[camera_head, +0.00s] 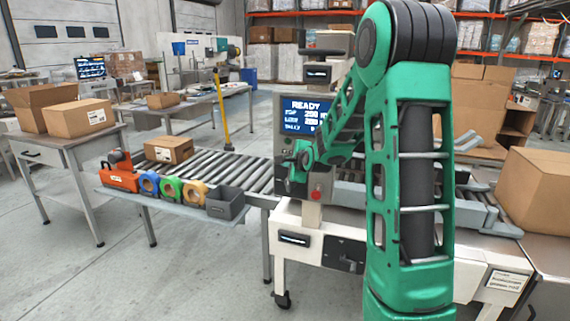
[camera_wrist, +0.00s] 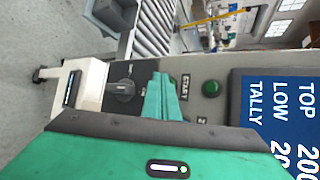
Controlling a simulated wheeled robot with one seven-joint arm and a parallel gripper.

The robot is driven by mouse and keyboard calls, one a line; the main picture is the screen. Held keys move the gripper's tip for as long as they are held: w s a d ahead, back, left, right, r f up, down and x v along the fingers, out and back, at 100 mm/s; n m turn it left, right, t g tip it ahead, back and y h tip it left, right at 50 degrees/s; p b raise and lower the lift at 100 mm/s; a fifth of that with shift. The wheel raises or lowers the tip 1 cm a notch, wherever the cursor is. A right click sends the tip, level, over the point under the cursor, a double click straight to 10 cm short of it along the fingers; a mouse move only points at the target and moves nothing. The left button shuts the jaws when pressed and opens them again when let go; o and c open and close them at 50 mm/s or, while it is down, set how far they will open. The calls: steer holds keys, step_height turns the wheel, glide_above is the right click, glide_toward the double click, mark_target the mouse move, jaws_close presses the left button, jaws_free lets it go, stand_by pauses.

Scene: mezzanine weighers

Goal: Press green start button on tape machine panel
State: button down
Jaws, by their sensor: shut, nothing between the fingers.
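The machine panel (camera_wrist: 140,72) is grey and shows turned sideways in the wrist view. A round green button (camera_wrist: 211,88) stands on it, beside a START label (camera_wrist: 185,85) and near the screen. My gripper (camera_wrist: 163,85) is shut and empty. Its teal fingertips are over the panel, between the green button and a dark rotary knob (camera_wrist: 122,90), and cover part of the panel. I cannot tell whether the tips touch the panel. In the head view my gripper (camera_head: 291,172) is in front of the panel below the blue screen (camera_head: 303,115), and the green button is not clearly visible.
A red button (camera_head: 316,195) is low on the machine front. A roller conveyor (camera_head: 232,170) runs left, with a shelf of tape rolls (camera_head: 172,188), an orange dispenser (camera_head: 120,178) and a grey bin (camera_head: 225,203) alongside. A large carton (camera_head: 538,190) stands at the right.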

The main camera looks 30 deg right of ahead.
steer(key=shift+w+d, duration=0.25)
steer(key=shift+d, duration=0.1)
stand_by(0.4)
steer(key=shift+s+a, duration=0.1)
steer(key=shift+a, duration=0.05)
steer(key=shift+s+a, duration=0.45)
steer(key=shift+a, duration=0.1)
stand_by(0.4)
steer(key=s+a, duration=0.1)
steer(key=a, duration=0.1)
steer(key=s+a, duration=0.2)
stand_by(0.4)
stand_by(0.7)
